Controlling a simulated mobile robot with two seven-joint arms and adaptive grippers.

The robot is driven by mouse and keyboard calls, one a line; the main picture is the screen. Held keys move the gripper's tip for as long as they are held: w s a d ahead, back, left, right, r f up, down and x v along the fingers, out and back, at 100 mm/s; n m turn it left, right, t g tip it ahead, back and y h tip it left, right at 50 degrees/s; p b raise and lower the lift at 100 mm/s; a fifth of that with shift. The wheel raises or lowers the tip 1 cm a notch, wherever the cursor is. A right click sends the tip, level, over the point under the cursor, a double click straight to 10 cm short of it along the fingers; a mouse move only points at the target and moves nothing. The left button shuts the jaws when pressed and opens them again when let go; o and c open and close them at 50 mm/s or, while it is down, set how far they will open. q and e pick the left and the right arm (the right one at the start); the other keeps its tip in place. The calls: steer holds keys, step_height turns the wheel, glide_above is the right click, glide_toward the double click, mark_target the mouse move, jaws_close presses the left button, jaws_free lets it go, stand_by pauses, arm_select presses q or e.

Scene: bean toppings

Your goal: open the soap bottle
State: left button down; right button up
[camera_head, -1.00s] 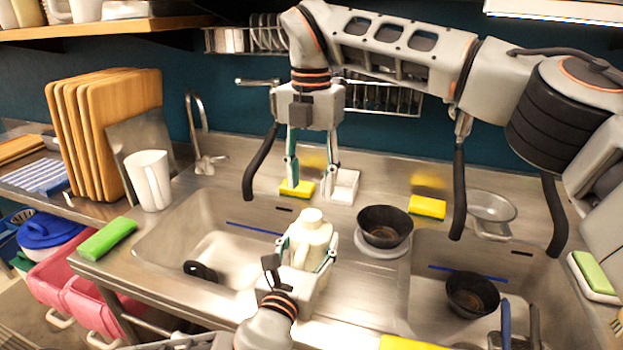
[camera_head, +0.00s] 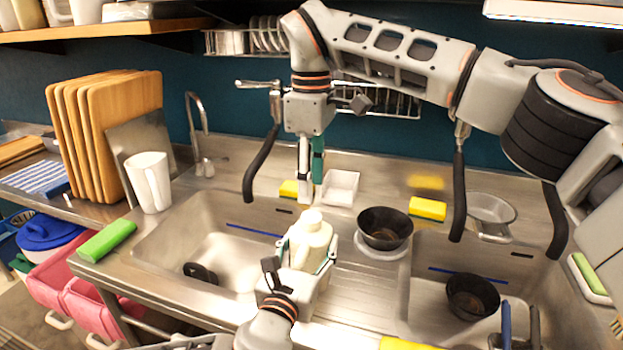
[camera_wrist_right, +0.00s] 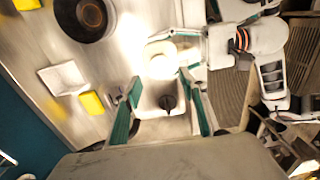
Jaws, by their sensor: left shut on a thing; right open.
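My right gripper (camera_head: 311,190) points down behind and above the bottle, apart from the cap. Its fingers overlap in the head view. In the right wrist view its fingers (camera_wrist_right: 160,90) are spread with nothing held between them.
A black bowl (camera_head: 385,225) on a plate stands right of the bottle. A white dish (camera_head: 341,186) and yellow sponges (camera_head: 427,208) lie along the back. The left basin (camera_head: 222,255) holds a black stopper. Another bowl (camera_head: 472,295) sits in the right basin.

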mark_target(311, 217)
steer(key=shift+f, duration=3.9)
